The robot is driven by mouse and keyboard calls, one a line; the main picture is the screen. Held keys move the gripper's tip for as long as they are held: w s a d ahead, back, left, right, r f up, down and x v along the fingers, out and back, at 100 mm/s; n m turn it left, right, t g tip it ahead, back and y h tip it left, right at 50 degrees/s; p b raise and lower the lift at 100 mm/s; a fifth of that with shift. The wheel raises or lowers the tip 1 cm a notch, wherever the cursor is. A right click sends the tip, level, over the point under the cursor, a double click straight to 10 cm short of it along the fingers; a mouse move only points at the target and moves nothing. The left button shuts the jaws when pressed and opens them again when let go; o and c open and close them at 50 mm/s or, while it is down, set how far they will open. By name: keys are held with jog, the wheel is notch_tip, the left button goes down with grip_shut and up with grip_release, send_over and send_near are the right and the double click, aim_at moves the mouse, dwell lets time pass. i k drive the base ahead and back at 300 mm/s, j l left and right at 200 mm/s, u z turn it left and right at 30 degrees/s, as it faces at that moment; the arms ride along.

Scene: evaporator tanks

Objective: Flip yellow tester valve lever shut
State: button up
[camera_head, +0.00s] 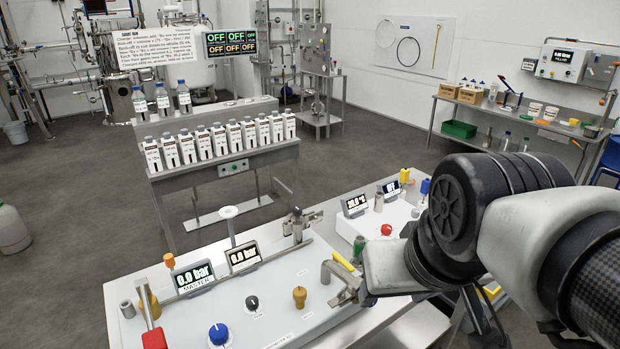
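A yellow lever (343,261) shows on the white-topped test bench (270,318). It slants down to the right, beside a bent grey metal pipe (328,272). My gripper (362,292) is at the right end of this bench, close to the lever and pipe. The pale hand body and dark wrist hide the area just right of the lever. I cannot tell whether the gripper touches the lever. The fingertips blend with the grey metal fittings, so their opening is unclear.
A second panel with a red button (386,229) stands behind. Open floor lies left.

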aim_at(343, 264)
jog(key=k, duration=0.35)
jog(key=i, duration=0.35)
jog(key=k+j+z, duration=0.25)
jog(key=j, duration=0.25)
jog(key=k+j+z, duration=0.25)
jog(key=k+j, duration=0.15)
jog(key=k, duration=0.4)
jog(key=i+l+u, duration=0.35)
jog(key=i+l, duration=0.15)
jog(key=i+l+u, duration=0.15)
jog(key=l, duration=0.25)
jog(key=i+l+u, duration=0.35)
jog(key=i+l, duration=0.15)
jog(key=l, duration=0.3)
jog(key=i+l+u, duration=0.2)
jog(key=l, duration=0.2)
jog(key=k+j, duration=0.05)
